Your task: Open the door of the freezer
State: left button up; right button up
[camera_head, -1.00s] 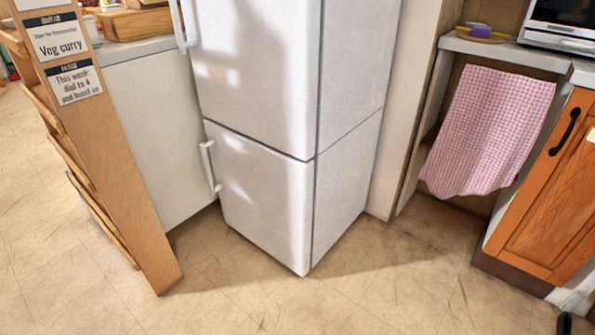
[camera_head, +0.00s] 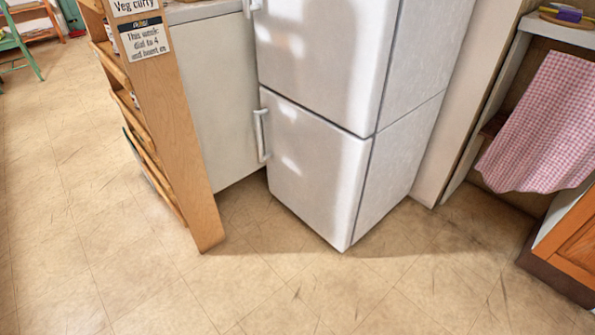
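A white two-door fridge-freezer (camera_head: 395,145) stands upright in the middle of the head view, its top out of frame. Its lower door (camera_head: 314,160) is shut, with a pale vertical handle (camera_head: 261,135) on its left edge. The upper door (camera_head: 325,60) is also shut, and only the bottom end of its handle (camera_head: 251,8) shows. I cannot tell from the pictures which compartment is the freezer. Neither of my grippers is in view.
A wooden shelf unit (camera_head: 180,130) with printed signs stands left of the appliance, close to the handle side. A white-sided counter (camera_head: 218,100) is behind it. A checked cloth (camera_head: 540,125) and wooden cabinet (camera_head: 575,250) are at right. The tiled floor (camera_head: 290,290) in front is clear.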

aim_at(317, 166)
jog(key=i+j, duration=0.2)
jog(key=i+j+z, duration=0.1)
jog(key=j, duration=0.35)
jog(key=i+j, duration=0.3)
jog(key=i+j+z, duration=0.15)
jog(key=j, duration=0.2)
jog(key=i+j, duration=0.2)
jog(key=j, duration=0.15)
jog(key=i+j+z, duration=0.1)
jog(key=j, duration=0.3)
jog(key=i+j, duration=0.25)
jog(key=i+j+z, duration=0.1)
jog(key=j, duration=0.35)
jog(key=i, duration=0.05)
